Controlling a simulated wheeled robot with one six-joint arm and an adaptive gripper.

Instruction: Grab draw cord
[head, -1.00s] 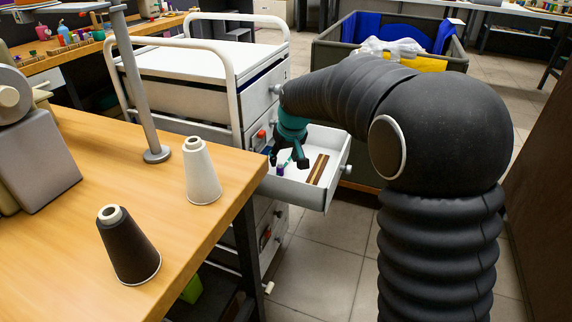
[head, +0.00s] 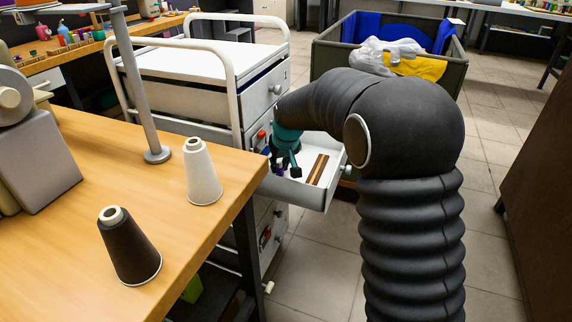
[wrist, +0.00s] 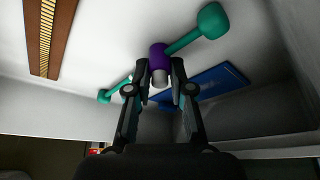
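A purple toggle (wrist: 159,56) with a grey end and teal cord (wrist: 185,42) lies in the open white drawer. The cord has a round teal end (wrist: 210,20) at upper right and a smaller teal end (wrist: 104,97) at left. My gripper (wrist: 159,70) has its two dark fingers on either side of the toggle, with narrow gaps showing. I cannot make out a firm grip. In the head view my gripper (head: 284,168) is down inside the drawer, and partly hides the toggle.
The drawer (head: 318,195) also holds a brown slotted strip (head: 317,169) and, in the wrist view, a flat blue item (wrist: 215,82). The drawer walls are close around my gripper. A wooden table (head: 90,200) with two thread cones stands at left. A grey bin (head: 440,80) is behind.

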